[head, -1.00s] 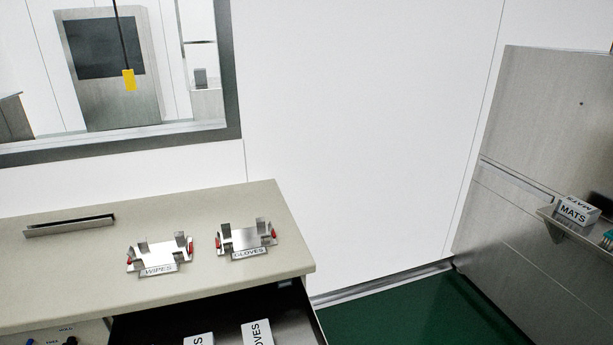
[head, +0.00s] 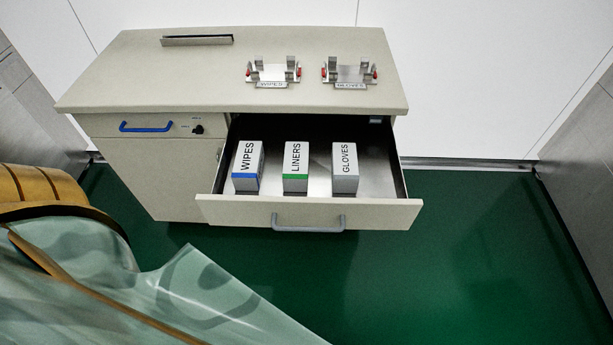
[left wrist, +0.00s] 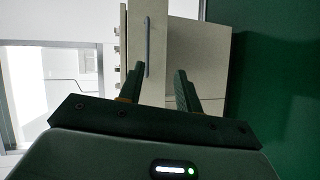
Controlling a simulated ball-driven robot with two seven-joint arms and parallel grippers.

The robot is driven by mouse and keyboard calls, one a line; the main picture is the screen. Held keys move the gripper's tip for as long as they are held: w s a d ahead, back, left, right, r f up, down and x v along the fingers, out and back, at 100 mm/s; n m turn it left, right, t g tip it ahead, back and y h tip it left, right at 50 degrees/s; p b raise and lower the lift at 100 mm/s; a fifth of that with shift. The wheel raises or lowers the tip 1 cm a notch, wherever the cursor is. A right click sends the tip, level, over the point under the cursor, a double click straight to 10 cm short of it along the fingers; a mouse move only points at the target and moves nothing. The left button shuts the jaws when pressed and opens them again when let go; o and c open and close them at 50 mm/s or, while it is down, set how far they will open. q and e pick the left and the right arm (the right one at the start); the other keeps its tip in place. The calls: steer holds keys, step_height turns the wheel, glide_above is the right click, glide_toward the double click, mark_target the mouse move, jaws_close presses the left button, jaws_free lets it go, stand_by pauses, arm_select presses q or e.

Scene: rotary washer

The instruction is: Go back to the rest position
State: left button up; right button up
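My left gripper (left wrist: 160,82) shows in the left wrist view with its two fingers apart and nothing between them. A cabinet front with a long handle (left wrist: 147,47) is beyond the fingers, turned sideways in that view. My left gripper's fingers do not show in the head view. My right gripper is in neither current view.
An open drawer (head: 255,213) holds boxes labelled WIPES (head: 247,165), LINERS (head: 295,167) and GLOVES (head: 344,168). The worktop (head: 130,70) above carries two metal holders, wipes (head: 272,74) and gloves (head: 350,72). Green floor (head: 480,260) is clear to the right.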

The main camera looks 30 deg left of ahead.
arm_select(q)
steer(key=w+d+r+m+g+h, duration=0.1)
steer(key=w+m+g+h, duration=0.1)
steer(key=w+m, duration=0.45)
steer(key=w+d+r+m+g+h, duration=0.1)
steer(key=w+r+m+g+h, duration=0.1)
steer(key=w+m, duration=0.45)
steer(key=a+r+m+g+y, duration=0.2)
steer(key=a+r+m+y, duration=0.25)
steer(key=a+m, duration=0.2)
steer(key=a+r+m+g+y, duration=0.3)
steer(key=a+r+m, duration=0.25)
steer(key=a, duration=0.25)
steer(key=s+d+f+n+g+h+b, duration=0.1)
steer(key=s+d+f+g, duration=0.15)
steer(key=f, duration=1.25)
steer(key=s+d+f+g+h, duration=0.1)
steer(key=s+d+f+h, duration=0.15)
steer(key=f, duration=1.25)
steer(key=s+f+n+g, duration=0.1)
steer(key=s+f, duration=0.5)
steer(key=s, duration=0.3)
steer(key=s+a+f+n+g, duration=0.1)
steer(key=s+f, duration=0.5)
steer(key=s, duration=0.4)
steer(key=shift+f+n+h+b, duration=0.3)
steer(key=shift+f+n+b, duration=0.05)
steer(key=shift+f+n, duration=0.05)
